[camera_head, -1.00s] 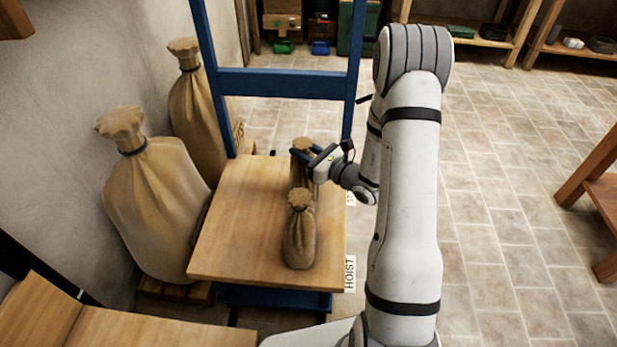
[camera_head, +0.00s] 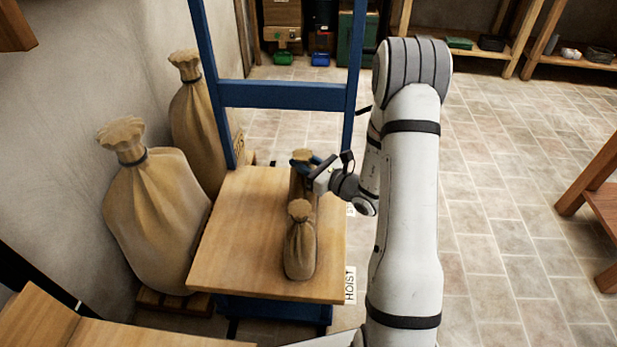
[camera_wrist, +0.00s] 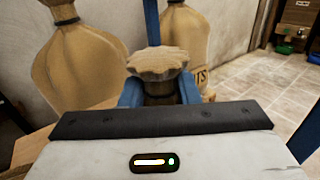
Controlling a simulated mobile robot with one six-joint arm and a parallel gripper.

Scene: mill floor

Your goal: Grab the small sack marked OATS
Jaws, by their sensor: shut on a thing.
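Two small tan sacks stand on the wooden platform of the blue hoist. The far small sack (camera_head: 302,184) is partly hidden behind my gripper (camera_head: 306,162) and the near sack. My gripper's blue fingers are shut around its tied neck. In the wrist view the gathered top of this sack (camera_wrist: 157,62) shows between the two blue fingers (camera_wrist: 160,92). The near small sack (camera_head: 299,245) stands upright and free. No marking is readable on either small sack, so I cannot tell which says OATS.
The hoist platform (camera_head: 235,250) has free room left of the sacks. Blue hoist posts and a crossbar (camera_head: 285,95) rise at its back. Large sacks (camera_head: 160,215) stand on the left by the wall. Tiled floor is open on the right.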

